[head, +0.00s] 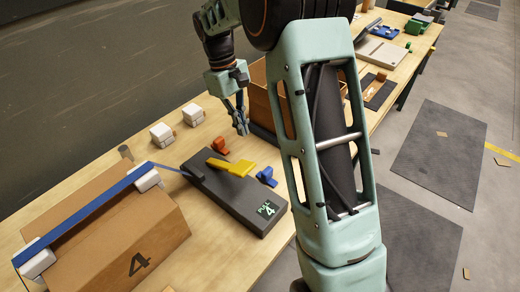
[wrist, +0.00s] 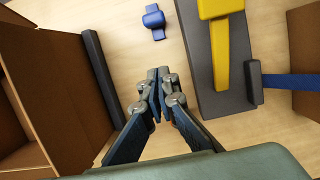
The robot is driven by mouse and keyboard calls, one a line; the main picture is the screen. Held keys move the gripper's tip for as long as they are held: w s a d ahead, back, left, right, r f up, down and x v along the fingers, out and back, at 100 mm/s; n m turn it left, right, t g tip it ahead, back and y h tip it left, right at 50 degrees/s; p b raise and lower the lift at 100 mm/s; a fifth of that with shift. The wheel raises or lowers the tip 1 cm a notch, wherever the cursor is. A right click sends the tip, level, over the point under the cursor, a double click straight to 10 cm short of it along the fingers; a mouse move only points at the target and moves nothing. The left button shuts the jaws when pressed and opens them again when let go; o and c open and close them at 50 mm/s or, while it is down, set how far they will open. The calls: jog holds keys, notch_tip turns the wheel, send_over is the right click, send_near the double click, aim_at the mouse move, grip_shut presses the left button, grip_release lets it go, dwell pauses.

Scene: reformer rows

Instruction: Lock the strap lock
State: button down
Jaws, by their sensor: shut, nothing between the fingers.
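The strap lock is a dark grey block (head: 225,190) with a yellow lever (head: 232,166) on top and a green "PULL 4" label at its near end. It also shows in the wrist view, with the lever (wrist: 221,55) lying along the grey body (wrist: 242,45). How far the lever is raised is hard to tell. A blue strap (head: 85,213) runs from the lock over a cardboard box (head: 135,235) marked 4; the strap (wrist: 290,82) also shows in the wrist view. My gripper (head: 242,130) is shut and empty, above the table beside the lock, apart from the lever.
White corner blocks (head: 162,134) stand on the table behind the lock. An orange piece (head: 220,145) and a blue piece (head: 266,176) lie near it. An open carton (wrist: 45,90) and a black bar (wrist: 101,75) are left in the wrist view.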

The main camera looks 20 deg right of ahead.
aim_at(275, 184)
jog(key=shift+a, duration=0.2)
jog(key=x, duration=1)
jog(key=shift+s+f+b, duration=0.1)
jog(key=shift+f+b, duration=0.05)
jog(key=shift+b, duration=0.15)
jog(key=shift+s+d, duration=0.9)
jog(key=shift+s, duration=0.35)
jog(key=shift+s+d, duration=0.25)
jog(key=shift+s, duration=0.1)
jog(key=shift+s+d, duration=0.7)
jog(key=shift+s, duration=0.2)
jog(key=shift+s+d, duration=0.65)
jog(key=shift+s, duration=0.3)
